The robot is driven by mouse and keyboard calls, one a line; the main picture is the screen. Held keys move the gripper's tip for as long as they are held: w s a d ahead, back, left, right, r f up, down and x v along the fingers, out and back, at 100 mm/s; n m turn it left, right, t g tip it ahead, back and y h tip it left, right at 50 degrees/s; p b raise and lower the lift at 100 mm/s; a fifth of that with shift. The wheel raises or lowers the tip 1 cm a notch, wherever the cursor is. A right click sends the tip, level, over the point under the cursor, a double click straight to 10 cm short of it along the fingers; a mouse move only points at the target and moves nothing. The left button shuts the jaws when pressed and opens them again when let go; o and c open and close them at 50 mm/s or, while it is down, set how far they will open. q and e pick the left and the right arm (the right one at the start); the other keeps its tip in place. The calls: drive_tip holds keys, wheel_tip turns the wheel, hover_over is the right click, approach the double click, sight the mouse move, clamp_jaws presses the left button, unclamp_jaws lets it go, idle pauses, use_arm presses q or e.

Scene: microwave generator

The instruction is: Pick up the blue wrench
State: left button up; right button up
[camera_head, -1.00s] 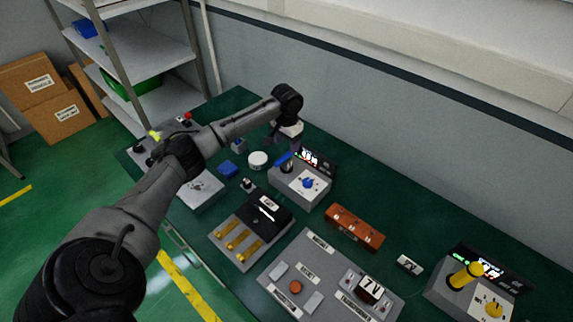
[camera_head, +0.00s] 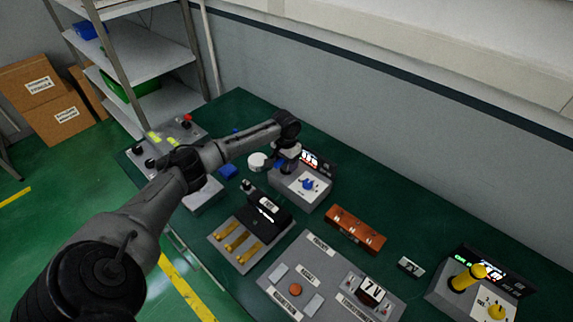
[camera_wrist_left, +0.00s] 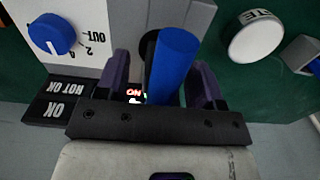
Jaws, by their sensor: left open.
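The blue wrench (camera_wrist_left: 172,62) shows as a thick blue rod in the left wrist view, on the grey control box (camera_head: 287,190) with a blue dial (camera_head: 308,184). In the head view only a bit of blue (camera_head: 279,164) shows beside my gripper, which hides the rest. My left gripper (camera_wrist_left: 160,72) is open, with one dark finger on each side of the blue rod. A small gap shows beside the fingers. The left gripper in the head view (camera_head: 287,157) sits above the box. My right gripper is not in view.
A white round piece (camera_head: 257,161) and a blue block (camera_head: 228,171) lie left of the box. A brown block (camera_head: 355,229) lies to its right. A box with a yellow handle (camera_head: 468,277) stands far right. The wall runs behind the green table (camera_head: 430,225).

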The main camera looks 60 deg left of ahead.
use_arm(q)
drive_tip(key=c, duration=1.1)
drive_tip(key=shift+r, duration=0.15)
